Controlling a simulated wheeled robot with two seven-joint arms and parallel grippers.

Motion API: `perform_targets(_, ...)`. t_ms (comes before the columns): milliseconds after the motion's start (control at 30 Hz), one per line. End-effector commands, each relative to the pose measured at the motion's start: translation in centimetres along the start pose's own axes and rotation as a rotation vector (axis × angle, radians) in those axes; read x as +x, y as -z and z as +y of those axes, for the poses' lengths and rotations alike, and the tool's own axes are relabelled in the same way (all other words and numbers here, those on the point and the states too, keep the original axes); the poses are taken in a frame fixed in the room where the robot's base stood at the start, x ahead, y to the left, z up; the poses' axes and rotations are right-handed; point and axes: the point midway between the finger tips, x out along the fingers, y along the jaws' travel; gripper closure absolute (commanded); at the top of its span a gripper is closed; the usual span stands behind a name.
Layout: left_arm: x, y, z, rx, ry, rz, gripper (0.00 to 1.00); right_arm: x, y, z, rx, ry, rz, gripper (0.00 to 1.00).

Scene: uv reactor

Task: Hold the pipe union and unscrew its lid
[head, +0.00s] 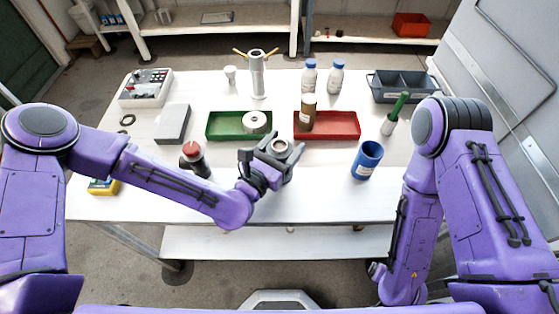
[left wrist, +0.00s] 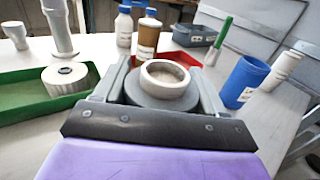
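The pipe union (head: 280,147) is a short round piece with a grey collar and a cream ring around an open top. In the left wrist view the pipe union (left wrist: 165,82) sits upright between the fingers, which press against both sides of its grey collar. My left gripper (head: 276,152) is shut on it near the table's front edge, apparently above the tabletop. The lower part of the union is hidden by the gripper. My right arm hangs at the right, in front of the table, and its fingers do not show.
A green tray (head: 213,134) holds a white ribbed ring (head: 255,122). A red tray (head: 343,135) holds a brown bottle (head: 307,113). A blue cup (head: 367,160) stands at the right, a red-topped dark bottle (head: 194,158) at the left. Bare table lies between union and cup.

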Motion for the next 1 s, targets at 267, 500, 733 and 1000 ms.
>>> perform_targets(267, 0.0, -0.1, 0.0, 0.0, 0.0, -0.001, 0.87, 0.0, 0.0, 0.0, 0.0, 0.0, 0.0, 0.1)
perform_targets(500, 0.0, -0.8, 0.1, 0.0, -0.002, -0.002, 0.87, 0.1, 0.0, 0.0, 0.0, 0.0, 0.0, 0.1)
perform_targets(733, -1.2, -5.0, -1.4, -0.001, 0.005, -0.005, 0.87, 1.0, -0.4, -0.1, 0.0, 0.0, 0.0, 0.1)
perform_targets(1000, -5.0, -9.9, -6.1, 0.001, 0.007, -0.001, 0.87, 2.4, -1.0, -0.2, 0.0, 0.0, 0.0, 0.1)
